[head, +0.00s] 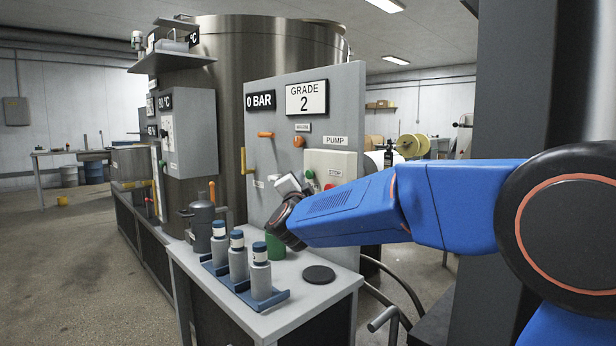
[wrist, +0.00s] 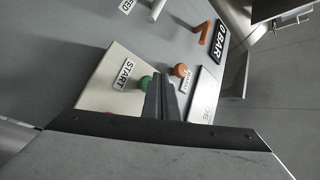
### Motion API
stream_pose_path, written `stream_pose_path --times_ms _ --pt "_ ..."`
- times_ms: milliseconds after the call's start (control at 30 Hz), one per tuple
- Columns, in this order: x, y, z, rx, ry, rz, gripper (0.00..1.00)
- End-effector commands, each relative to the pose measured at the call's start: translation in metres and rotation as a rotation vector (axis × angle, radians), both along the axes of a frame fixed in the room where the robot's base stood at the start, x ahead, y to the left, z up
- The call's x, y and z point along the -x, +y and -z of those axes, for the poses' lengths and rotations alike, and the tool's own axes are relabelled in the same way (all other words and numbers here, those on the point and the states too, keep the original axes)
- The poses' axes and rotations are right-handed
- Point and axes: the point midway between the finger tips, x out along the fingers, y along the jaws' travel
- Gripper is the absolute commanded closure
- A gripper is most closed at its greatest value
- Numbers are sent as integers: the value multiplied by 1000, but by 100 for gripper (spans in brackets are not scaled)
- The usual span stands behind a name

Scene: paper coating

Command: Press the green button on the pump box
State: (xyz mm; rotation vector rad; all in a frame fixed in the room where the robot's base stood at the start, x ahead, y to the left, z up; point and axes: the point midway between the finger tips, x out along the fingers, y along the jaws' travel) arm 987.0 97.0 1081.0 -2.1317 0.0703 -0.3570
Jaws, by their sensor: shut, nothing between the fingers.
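The pump box (head: 340,160) is a pale box on the right of the grey panel, under a PUMP label. Its green button (head: 309,174) shows at the box's left side, just above my gripper (head: 290,184). In the wrist view the green button (wrist: 145,82) sits beside the START label (wrist: 124,75), just left of my shut, empty fingers (wrist: 167,98). The fingers cover part of the box, and I cannot tell whether they touch it. A red button (head: 329,187) by the STOP label is partly hidden by my arm in the head view.
An orange knob (wrist: 181,70) is close to the fingers in the wrist view. Below the panel, a bench (head: 215,285) carries a blue rack (head: 245,290) of several capped bottles, a green cup (head: 275,246) and a dark disc (head: 318,274).

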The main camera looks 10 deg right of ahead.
Motion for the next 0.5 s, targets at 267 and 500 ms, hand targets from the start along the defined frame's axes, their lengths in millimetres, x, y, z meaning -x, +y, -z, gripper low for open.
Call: stream_pose_path --times_ms 267,500 --pt "0 0 0 0 0 0 100" --pt "-3 -4 0 0 -1 1 100"
